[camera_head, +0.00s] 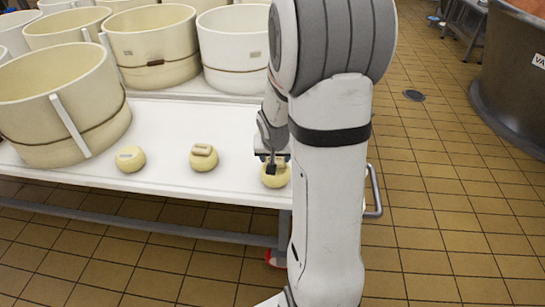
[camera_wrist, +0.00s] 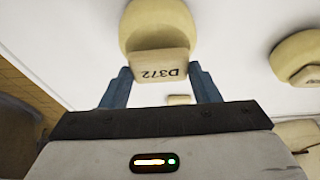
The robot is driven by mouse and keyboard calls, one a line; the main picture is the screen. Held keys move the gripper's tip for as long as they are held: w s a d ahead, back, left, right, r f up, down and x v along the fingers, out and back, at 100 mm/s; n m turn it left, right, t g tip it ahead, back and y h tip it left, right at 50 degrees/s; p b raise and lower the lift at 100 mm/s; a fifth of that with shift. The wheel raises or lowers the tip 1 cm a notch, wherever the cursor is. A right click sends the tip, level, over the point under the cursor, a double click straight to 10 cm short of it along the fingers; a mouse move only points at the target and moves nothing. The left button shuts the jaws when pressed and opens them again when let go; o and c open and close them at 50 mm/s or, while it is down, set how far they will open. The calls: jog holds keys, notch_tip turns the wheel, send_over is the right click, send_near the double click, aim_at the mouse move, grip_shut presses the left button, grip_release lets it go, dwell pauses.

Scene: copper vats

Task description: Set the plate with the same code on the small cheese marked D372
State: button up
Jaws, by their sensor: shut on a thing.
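My gripper (camera_wrist: 160,88) is shut on a pale plate (camera_wrist: 158,64) that reads D372, upside down in the wrist view. The two blue fingers are at its sides. A round yellow small cheese (camera_wrist: 155,25) is directly beyond the plate in the wrist view, overlapped by it. In the head view my gripper (camera_head: 272,167) is at the rightmost small cheese (camera_head: 275,180), near the table's right end. Whether the plate touches this cheese cannot be told. The cheese's own code is not visible.
On the white table (camera_head: 165,183), a middle cheese (camera_head: 203,160) bears a tan plate and a left cheese (camera_head: 130,162) has a pale label. Large cream vats (camera_head: 62,100) stand behind and left. A dark vat (camera_head: 510,85) stands right, across open tiled floor.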

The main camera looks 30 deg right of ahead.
jog(key=shift+f+b, duration=0.6)
dwell(0.4)
jog(key=o, duration=1.1)
jog(key=shift+c, duration=0.2)
jog(key=shift+r, duration=0.1)
jog(key=shift+r, duration=0.2)
jog(key=p+v, duration=0.3)
jog(key=v, duration=0.4)
jog(key=shift+s+a, duration=0.2)
jog(key=s+a+r+n+p, duration=0.2)
jog(key=s+a+r+p, duration=0.2)
jog(key=r+p, duration=0.3)
jog(key=s+a+r+n+y+p, duration=0.1)
jog(key=s+a+r+p, duration=0.3)
jog(key=r, duration=1)
jog(key=s+a+r+n+g+y+p, duration=0.1)
jog(key=s+a+r+n+p, duration=0.1)
jog(key=s+a+r+p, duration=0.3)
jog(key=s+r+p, duration=0.3)
jog(key=r+p, duration=0.2)
jog(key=p, duration=0.1)
jog(key=shift+s+r+n, duration=0.15)
jog(key=shift+r+n, duration=0.15)
jog(key=shift+r, duration=0.05)
